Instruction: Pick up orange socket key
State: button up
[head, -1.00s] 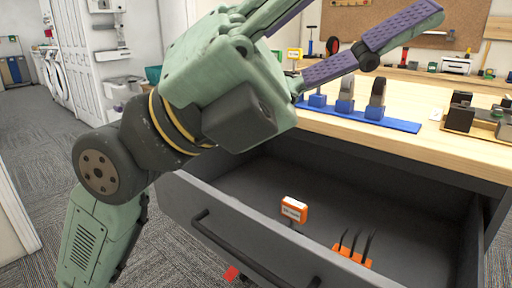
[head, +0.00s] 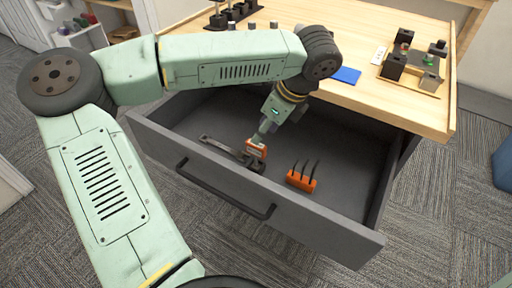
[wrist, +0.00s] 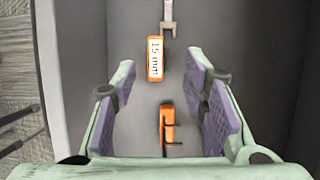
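The orange socket key (head: 256,149), with a white label, lies in the open drawer.
An orange holder with several dark prongs (head: 301,181) lies in the drawer, right of the key; the wrist view shows it between the fingers, lower down (wrist: 167,125). The drawer front (head: 255,200) and handle (head: 225,190) stand nearest. The wooden worktop (head: 350,45) is above.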

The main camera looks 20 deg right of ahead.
aim_at(256, 158)
jog(key=shift+s+p+x, duration=0.2)
jog(key=shift+p+x, duration=0.45)
jog(key=shift+x, duration=1)
jog(key=shift+s+p+x, duration=0.15)
jog(key=shift+p+x, duration=0.45)
jog(key=shift+x, duration=1.05)
jog(key=shift+a+f, duration=0.1)
grip_shut()
